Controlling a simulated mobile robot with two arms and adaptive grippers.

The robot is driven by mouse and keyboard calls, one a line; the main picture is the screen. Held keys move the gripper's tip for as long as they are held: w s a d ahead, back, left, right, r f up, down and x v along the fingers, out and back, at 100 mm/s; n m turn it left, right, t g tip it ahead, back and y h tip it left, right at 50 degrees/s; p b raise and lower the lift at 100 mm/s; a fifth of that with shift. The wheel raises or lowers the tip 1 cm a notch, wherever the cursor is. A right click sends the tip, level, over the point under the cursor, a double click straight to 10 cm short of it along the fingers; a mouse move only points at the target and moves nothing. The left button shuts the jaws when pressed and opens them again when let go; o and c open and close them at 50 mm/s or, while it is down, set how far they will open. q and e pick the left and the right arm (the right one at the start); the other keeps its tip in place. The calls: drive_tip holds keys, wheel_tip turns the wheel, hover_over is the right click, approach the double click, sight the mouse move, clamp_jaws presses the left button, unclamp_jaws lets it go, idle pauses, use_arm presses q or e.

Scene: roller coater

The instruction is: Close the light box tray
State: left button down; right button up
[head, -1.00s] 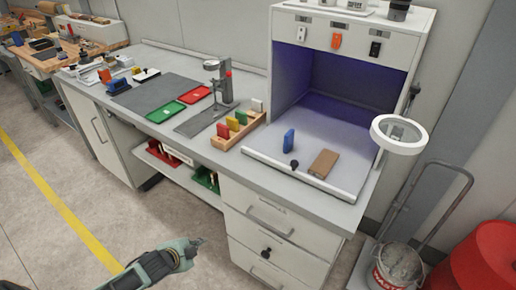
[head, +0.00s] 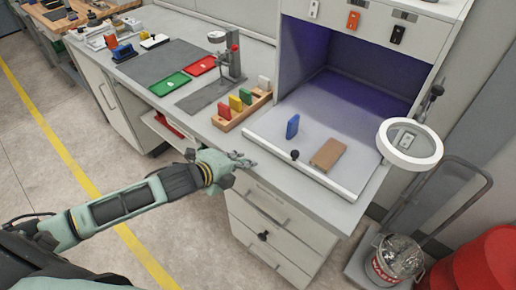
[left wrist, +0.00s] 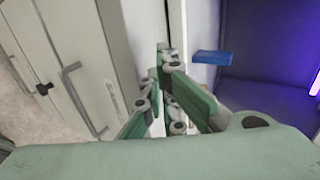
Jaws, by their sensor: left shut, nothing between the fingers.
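The light box tray (head: 335,120) is pulled out of the light box (head: 345,60), whose inside glows violet. The tray has a pale front lip and a black knob (head: 295,155) on it. A blue block (head: 292,126) and a brown block (head: 327,154) stand on the tray. My left gripper (head: 245,160) is shut and empty. It is by the bench's front edge, left of the knob and near the tray's front left corner. In the left wrist view its fingers (left wrist: 165,58) point towards the tray, with the blue block (left wrist: 212,57) beyond. My right gripper is not in view.
A wooden rack (head: 242,110) with coloured blocks stands left of the tray. A ring magnifier (head: 410,144) hangs to the right. Drawers (head: 265,215) with handles are under the bench. The floor in front is clear.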

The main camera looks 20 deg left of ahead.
sight(265, 149)
use_arm(q)
drive_tip(key=w, duration=0.1)
drive_tip(key=w+d+f+p, duration=0.1)
drive_tip(key=w, duration=0.1)
drive_tip(key=w+d, duration=0.1)
drive_tip(key=w, duration=0.1)
drive_tip(key=shift+w+f, duration=0.2)
drive_tip(key=shift+w, duration=0.05)
drive_tip(key=shift+w+d+f+p, duration=0.2)
drive_tip(key=shift+w+p, duration=0.15)
drive_tip(key=shift+w, duration=0.25)
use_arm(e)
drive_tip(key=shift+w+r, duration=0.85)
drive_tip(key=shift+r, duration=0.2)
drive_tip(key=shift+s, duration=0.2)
